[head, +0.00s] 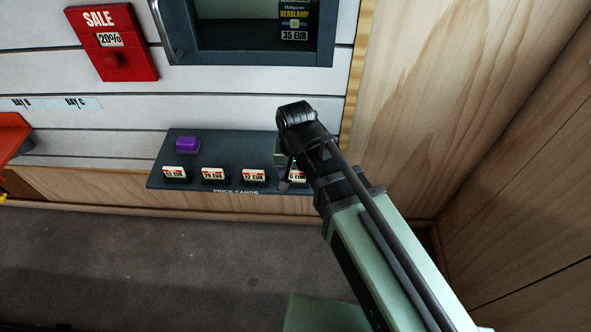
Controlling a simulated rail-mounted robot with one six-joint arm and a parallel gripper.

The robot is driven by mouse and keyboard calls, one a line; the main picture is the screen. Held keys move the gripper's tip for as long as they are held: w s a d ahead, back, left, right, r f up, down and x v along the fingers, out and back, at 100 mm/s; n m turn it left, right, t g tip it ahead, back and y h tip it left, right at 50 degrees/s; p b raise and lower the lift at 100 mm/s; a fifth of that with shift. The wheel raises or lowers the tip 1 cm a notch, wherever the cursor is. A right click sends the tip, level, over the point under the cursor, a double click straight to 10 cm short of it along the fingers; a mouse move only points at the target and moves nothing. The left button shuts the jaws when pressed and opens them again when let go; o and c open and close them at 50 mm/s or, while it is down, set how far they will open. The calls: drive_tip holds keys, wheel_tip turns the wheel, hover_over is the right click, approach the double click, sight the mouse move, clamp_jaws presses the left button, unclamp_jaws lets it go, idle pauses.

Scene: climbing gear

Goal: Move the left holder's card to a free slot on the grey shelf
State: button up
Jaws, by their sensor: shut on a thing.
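The dark grey shelf (158,180), marked PRICE CARDS, is fixed low on the slatted wall. Several white and red price cards stand along its front: a left one (174,173), a 29 EUR card (213,174) and a 12 EUR card (253,175). My gripper (290,178) points down at the shelf's right end and is shut on a card (298,174) there, whose partly hidden print ends in 5 EUR. My wrist and fingers cover part of it, so I cannot tell whether it sits in a slot. No left holder can be made out clearly.
A purple block (187,144) lies on the shelf's back left. Above are a red SALE box (115,45) reading 20% and a grey-framed case (255,52) with a HEADLAMP 35 EUR label. A wooden side wall (500,130) closes the right.

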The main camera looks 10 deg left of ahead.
drive_tip(key=o, duration=1)
wheel_tip(320, 180, up, 8)
drive_tip(key=p, duration=0.8)
drive_tip(key=shift+f, duration=0.25)
drive_tip(key=shift+f+b, duration=0.1)
drive_tip(key=shift+b, duration=0.25)
